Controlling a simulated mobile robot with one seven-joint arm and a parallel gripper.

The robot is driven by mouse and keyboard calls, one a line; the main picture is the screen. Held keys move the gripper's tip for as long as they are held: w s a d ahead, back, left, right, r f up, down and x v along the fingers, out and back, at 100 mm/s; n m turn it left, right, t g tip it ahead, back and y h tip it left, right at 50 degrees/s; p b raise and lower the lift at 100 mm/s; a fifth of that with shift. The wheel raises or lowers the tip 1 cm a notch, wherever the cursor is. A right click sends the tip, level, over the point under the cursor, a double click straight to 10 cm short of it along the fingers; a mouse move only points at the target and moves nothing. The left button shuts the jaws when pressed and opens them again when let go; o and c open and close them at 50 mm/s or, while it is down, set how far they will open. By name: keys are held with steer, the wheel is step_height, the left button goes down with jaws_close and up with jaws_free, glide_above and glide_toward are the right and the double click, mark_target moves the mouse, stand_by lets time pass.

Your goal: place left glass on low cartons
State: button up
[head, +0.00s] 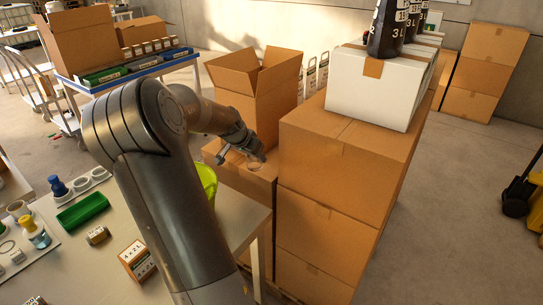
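The low cartons (247,187) are a brown stack right of the table, lower than the tall stack beside it. My gripper (242,159) is over their top, pointing down, its fingers spread apart. A small clear rim, which looks like a glass (254,166), shows by the right fingertip, at the carton top. It is small and partly hidden, so I cannot tell whether it touches the finger. My arm hides part of the table.
An open carton (262,92) stands behind my gripper. The tall carton stack (335,190) is close on the right, with a white box (375,87) and dark bottles (388,30) on top. A lime-green container (207,180) is left of the low cartons. The table (75,275) holds small items.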

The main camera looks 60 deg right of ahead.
steer(key=d+f, duration=0.2)
steer(key=d, duration=0.8)
steer(key=shift+f, duration=2.5)
steer(key=shift+c, duration=0.2)
steer(key=o, duration=1.1)
steer(key=shift+f, duration=0.15)
steer(key=shift+c, duration=0.2)
